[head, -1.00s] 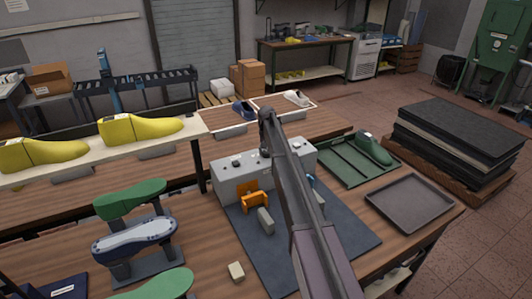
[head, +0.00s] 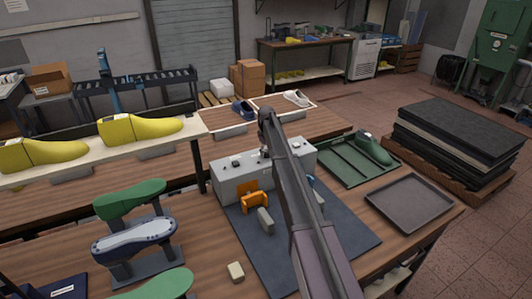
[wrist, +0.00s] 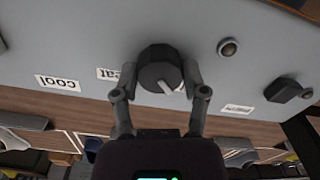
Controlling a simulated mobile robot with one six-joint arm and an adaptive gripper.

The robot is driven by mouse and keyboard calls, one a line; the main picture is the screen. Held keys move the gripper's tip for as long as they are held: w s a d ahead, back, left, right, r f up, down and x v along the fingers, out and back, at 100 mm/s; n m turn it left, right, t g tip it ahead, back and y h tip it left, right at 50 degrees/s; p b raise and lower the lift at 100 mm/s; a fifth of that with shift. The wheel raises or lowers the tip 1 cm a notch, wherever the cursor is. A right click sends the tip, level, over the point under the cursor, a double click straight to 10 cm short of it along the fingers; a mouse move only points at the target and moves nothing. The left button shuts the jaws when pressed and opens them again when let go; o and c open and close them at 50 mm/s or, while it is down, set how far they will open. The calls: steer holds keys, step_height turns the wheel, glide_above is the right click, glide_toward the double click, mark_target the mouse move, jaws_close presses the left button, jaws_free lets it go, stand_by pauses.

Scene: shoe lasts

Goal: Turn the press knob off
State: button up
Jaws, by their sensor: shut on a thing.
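The dark round knob (wrist: 157,68) sits on the light grey panel of the press box (head: 238,181). Its white pointer mark slants toward the lower right in the wrist view. My gripper (wrist: 160,78) has a finger on each side of the knob and is shut on it. Another label (wrist: 238,109) is too small to read. In the head view my arm hides the knob and part of the box.
A round button (wrist: 228,47) and a black switch (wrist: 288,90) are right of the knob in the wrist view. An orange part (head: 254,203) stands before the box on a dark mat (head: 335,237). A green tray (head: 340,170) and grey tray (head: 409,203) lie to the right.

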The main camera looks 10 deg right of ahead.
steer(key=shift+n, duration=0.3)
steer(key=o, duration=1.2)
steer(key=shift+c, duration=0.2)
